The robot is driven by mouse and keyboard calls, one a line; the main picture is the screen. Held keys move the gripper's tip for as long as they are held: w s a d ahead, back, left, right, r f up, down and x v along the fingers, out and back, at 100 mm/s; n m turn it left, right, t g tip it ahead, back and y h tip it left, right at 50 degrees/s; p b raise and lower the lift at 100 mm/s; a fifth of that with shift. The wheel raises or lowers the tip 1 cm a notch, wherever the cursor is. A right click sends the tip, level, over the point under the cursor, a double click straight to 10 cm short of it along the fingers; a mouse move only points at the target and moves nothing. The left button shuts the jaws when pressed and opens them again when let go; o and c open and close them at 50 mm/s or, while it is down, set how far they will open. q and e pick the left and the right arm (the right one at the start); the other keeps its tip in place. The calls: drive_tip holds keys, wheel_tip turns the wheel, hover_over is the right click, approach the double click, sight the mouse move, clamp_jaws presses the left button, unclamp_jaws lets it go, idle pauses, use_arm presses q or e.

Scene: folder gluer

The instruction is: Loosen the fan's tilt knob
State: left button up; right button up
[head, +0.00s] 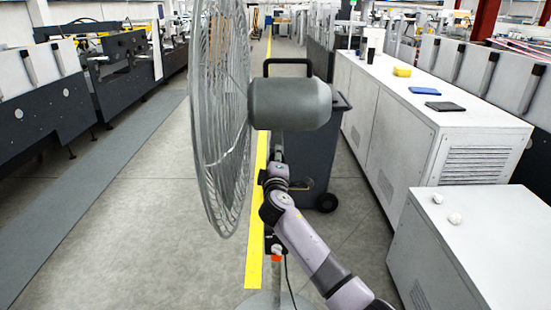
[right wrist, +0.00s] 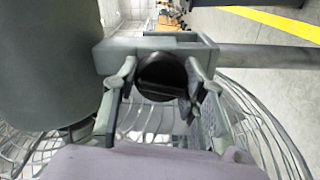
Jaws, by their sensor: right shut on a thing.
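The grey pedestal fan stands in front of me, with its wire cage (head: 222,110) facing left and its motor housing (head: 290,103) on the right. My right gripper (head: 278,162) is just under the motor housing at the pole. In the right wrist view, the dark round tilt knob (right wrist: 162,77) sits between the two fingers of my right gripper (right wrist: 160,84), which are shut on it. A grey bracket (right wrist: 150,47) is right behind the knob, and the housing (right wrist: 42,65) fills the left. The knob is hidden in the head view. My left gripper is not in view.
A dark wheeled bin (head: 318,150) stands behind the fan. A yellow floor line (head: 254,272) passes the fan. The floor on the left is clear.

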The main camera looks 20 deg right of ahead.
drive_tip(key=shift+f+n, duration=0.1)
drive_tip(key=shift+n, duration=0.2)
drive_tip(key=o, duration=1.2)
drive_tip(key=shift+c, duration=0.2)
drive_tip(key=v, duration=1.2)
